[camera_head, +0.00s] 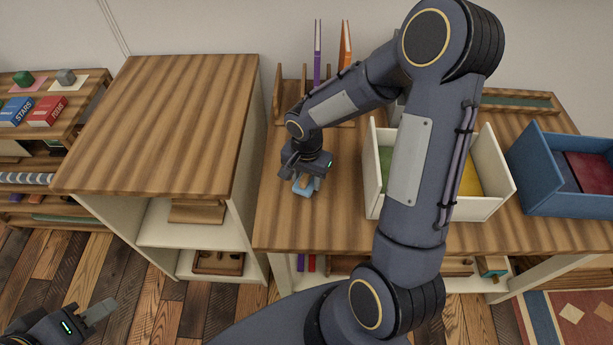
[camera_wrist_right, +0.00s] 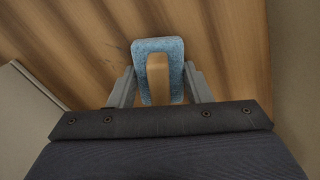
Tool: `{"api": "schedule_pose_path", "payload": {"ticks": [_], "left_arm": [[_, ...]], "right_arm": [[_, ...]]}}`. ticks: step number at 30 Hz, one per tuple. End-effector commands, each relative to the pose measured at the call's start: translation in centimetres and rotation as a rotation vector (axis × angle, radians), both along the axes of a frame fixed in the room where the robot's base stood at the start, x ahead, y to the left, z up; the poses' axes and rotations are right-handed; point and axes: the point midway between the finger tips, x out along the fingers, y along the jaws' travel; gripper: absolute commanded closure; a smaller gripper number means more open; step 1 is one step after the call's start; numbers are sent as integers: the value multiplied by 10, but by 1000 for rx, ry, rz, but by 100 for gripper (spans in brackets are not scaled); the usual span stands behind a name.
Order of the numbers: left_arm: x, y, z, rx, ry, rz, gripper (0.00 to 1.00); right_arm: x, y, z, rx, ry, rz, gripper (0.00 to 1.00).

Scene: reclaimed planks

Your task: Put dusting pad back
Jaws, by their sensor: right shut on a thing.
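The dusting pad (camera_head: 302,191) is small and light blue with a wooden handle, low over the brown wooden top in the head view. In the right wrist view, the blue fuzzy pad (camera_wrist_right: 159,46) surrounds the wooden handle (camera_wrist_right: 158,80). My right gripper (camera_head: 306,181) points down and is shut on the pad, one finger on each side. Whether the pad touches the wood is unclear. My left gripper (camera_head: 98,312) is low at the left, over the floor and away from the pad; its finger opening is unclear.
A cream bin (camera_head: 488,208) with green and yellow contents stands right of my right gripper, partly hidden by my arm. A blue bin (camera_head: 560,200) stands further right. A wooden rack (camera_head: 277,95) with upright books is behind. A taller cabinet (camera_head: 165,120) stands left.

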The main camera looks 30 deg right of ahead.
Motion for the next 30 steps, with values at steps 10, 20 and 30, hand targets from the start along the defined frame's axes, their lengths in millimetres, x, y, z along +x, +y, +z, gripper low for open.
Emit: {"api": "schedule_pose_path", "payload": {"ticks": [10, 20, 30], "left_arm": [[0, 0, -2, 0, 0, 0, 64], [0, 0, 4, 0, 0, 0, 64], [0, 0, 10, 0, 0, 0, 64]], "right_arm": [[0, 0, -1, 0, 0, 0, 34], [1, 0, 14, -1, -5, 0, 34], [1, 0, 87, 0, -6, 0, 34]]}}
